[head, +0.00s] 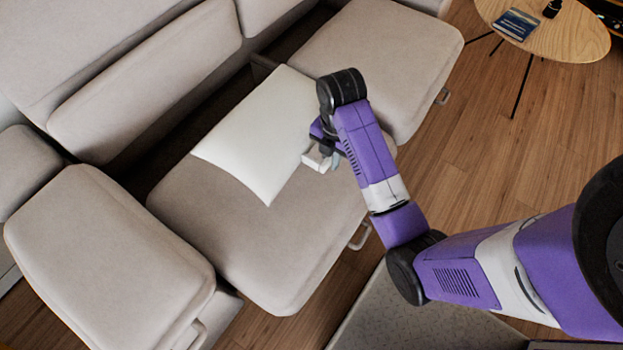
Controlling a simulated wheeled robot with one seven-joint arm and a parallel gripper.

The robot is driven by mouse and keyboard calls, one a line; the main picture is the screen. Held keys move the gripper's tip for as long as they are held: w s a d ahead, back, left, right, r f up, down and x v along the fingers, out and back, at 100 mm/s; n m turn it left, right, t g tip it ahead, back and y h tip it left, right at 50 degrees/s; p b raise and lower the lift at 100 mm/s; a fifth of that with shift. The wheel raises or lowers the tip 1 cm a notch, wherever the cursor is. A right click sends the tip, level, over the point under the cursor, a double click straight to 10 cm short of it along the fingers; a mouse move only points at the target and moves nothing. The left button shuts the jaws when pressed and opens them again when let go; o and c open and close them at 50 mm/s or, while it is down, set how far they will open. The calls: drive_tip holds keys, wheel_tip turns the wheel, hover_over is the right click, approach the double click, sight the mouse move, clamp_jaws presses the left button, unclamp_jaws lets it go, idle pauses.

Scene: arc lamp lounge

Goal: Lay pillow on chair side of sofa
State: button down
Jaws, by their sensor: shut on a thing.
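A white pillow (258,130) is above the middle seat cushion of the beige sofa (240,240), one corner reaching toward the backrest. My gripper (318,158) is at the pillow's right edge and is shut on it. My arm's wrist hides part of that edge. I cannot tell whether the pillow's underside touches the seat. No chair is clearly seen, so I cannot tell which end is the chair side.
A round wooden table (560,35) with a blue book (517,24) and a small dark object (552,9) stands at top right. A sofa section (105,255) is at lower left, another seat (375,60) at upper right. Wooden floor (480,130) lies clear at right.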

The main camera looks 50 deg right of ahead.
sight(328, 195)
wheel_tip(328, 195, down, 18)
drive_tip(key=b, duration=0.3)
drive_tip(key=shift+b, duration=0.4)
drive_tip(key=c, duration=1.5)
unclamp_jaws()
drive_tip(key=shift+f, duration=0.15)
drive_tip(key=shift+o, duration=0.2)
